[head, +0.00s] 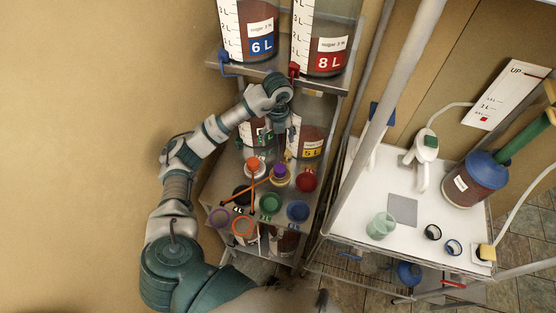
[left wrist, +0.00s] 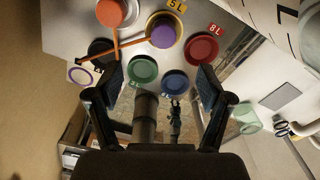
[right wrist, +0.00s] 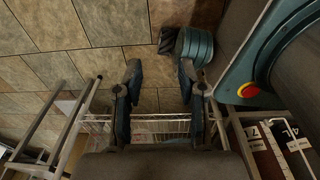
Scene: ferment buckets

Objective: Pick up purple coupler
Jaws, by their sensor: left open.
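A purple round piece (head: 280,171) sits on a yellow disc on the metal shelf. It also shows at the top of the left wrist view (left wrist: 163,34), partly overlapped by an orange stick's end. A second purple ring-like piece (head: 219,217) lies near the shelf's left front corner, and also shows at the left of the left wrist view (left wrist: 80,75). I cannot tell which is the coupler. My left gripper (left wrist: 159,85) is open and empty above the shelf, its fingers apart. My right gripper (right wrist: 158,78) is open and empty over the floor.
Red (head: 306,180), green (head: 270,204), blue (head: 298,211) and orange discs crowd the shelf, with thin orange sticks. Large buckets (head: 325,60) stand behind and above. A white table (head: 460,225) with a blue-lidded bucket is at the right.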

